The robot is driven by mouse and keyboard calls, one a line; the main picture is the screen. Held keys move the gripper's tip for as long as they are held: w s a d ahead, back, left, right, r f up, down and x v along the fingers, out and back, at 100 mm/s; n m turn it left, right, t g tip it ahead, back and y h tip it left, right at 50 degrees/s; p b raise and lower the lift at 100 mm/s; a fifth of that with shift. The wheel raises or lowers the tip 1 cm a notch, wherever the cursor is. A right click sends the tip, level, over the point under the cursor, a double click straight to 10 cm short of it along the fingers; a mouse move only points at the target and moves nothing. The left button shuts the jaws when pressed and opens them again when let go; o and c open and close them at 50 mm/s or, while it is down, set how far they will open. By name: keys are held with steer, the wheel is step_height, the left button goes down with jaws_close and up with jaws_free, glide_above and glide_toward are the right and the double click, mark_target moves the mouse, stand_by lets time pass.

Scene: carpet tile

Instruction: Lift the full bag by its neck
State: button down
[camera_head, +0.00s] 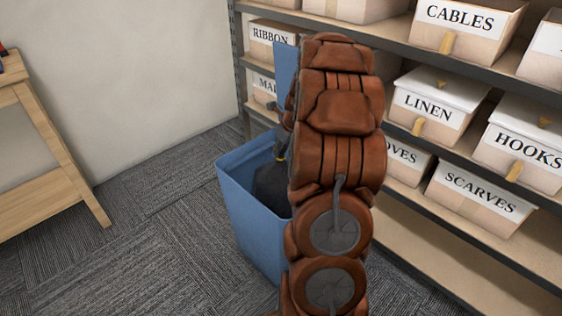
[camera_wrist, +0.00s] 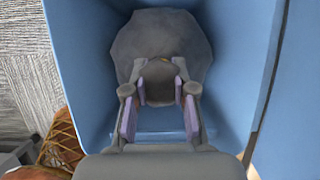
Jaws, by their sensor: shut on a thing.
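A dark grey bag (camera_head: 271,184) sits inside a blue bin (camera_head: 246,221) in the head view, partly hidden by my brown arm. In the wrist view the bag (camera_wrist: 160,38) lies between the walls of the blue bin (camera_wrist: 238,60), seen from above. My gripper (camera_wrist: 160,88) reaches down into the bin, with its two fingers on either side of the bag's gathered neck. The gripper is shut on the bag. Whether the bag touches the bin floor cannot be told.
Shelves (camera_head: 438,152) with labelled boxes stand behind and to the right of the bin. A wooden table (camera_head: 45,150) stands at the left. The carpet between table and bin (camera_head: 150,215) is clear.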

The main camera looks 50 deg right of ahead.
step_height(320, 180, up, 9)
steer(key=shift+f+p, duration=0.2)
steer(key=shift+p, duration=0.7)
step_height(320, 180, up, 10)
steer(key=p, duration=1)
steer(key=shift+f, duration=0.15)
step_height(320, 180, up, 10)
steer(key=p, duration=1)
step_height(320, 180, up, 10)
steer(key=p, duration=0.9)
